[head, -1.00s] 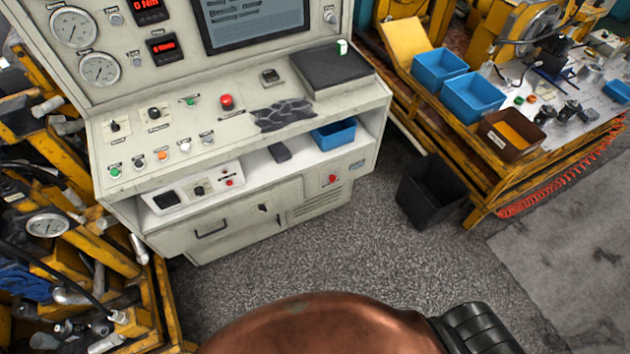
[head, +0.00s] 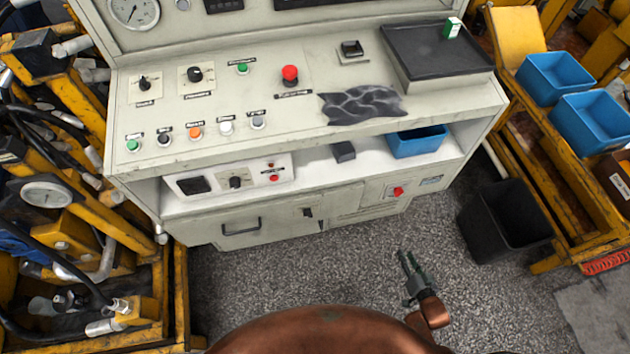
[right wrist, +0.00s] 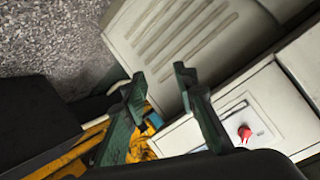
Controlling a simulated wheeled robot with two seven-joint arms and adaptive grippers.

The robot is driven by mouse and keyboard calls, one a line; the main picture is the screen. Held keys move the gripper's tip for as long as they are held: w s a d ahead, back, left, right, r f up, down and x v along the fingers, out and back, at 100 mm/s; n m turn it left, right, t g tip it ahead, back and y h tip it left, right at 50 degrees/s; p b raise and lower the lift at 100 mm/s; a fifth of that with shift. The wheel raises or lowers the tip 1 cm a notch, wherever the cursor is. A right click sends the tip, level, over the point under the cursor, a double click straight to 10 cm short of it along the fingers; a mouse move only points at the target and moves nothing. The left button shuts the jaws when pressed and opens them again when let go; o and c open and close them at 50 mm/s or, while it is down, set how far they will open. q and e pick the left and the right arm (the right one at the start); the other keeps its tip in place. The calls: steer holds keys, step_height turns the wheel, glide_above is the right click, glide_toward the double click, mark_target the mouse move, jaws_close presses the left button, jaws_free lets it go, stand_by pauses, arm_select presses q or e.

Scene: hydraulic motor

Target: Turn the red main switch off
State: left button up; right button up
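A red switch (head: 398,191) sits on a small light panel on the lower front of the grey-white console (head: 345,200). In the right wrist view the red switch (right wrist: 244,133) is at the lower right, beside my nearer finger, with a gap between them. My right gripper (head: 406,258) is in front of the console, above the floor, below and slightly right of the switch in the head view. Its green fingers (right wrist: 160,80) are apart and nothing is between them. The switch's exact setting is too small to read. My left gripper is not in view.
A red mushroom button (head: 290,74) stands on the console's sloped top. A black bin (head: 505,222) stands on the floor at the right, near a yellow workbench frame (head: 550,180). Yellow racking with hoses (head: 90,235) is at the left. The floor before the console is clear.

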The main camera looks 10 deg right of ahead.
steer(key=w+r+m+t+b, duration=0.1)
steer(key=w+r+t+b, duration=0.25)
steer(key=w+r, duration=0.4)
steer(key=m+t+y+b, duration=0.1)
steer(key=t+y+b, duration=0.1)
glide_toward(399, 192)
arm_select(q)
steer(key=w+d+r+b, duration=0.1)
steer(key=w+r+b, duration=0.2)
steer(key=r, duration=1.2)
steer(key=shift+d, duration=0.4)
arm_select(e)
steer(key=w, duration=0.7)
steer(key=shift+w+a+f, duration=0.15)
steer(key=shift+a+f, duration=0.2)
steer(key=shift+f, duration=0.05)
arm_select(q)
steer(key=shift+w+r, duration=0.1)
arm_select(e)
steer(key=shift+c, duration=0.3)
jaws_close()
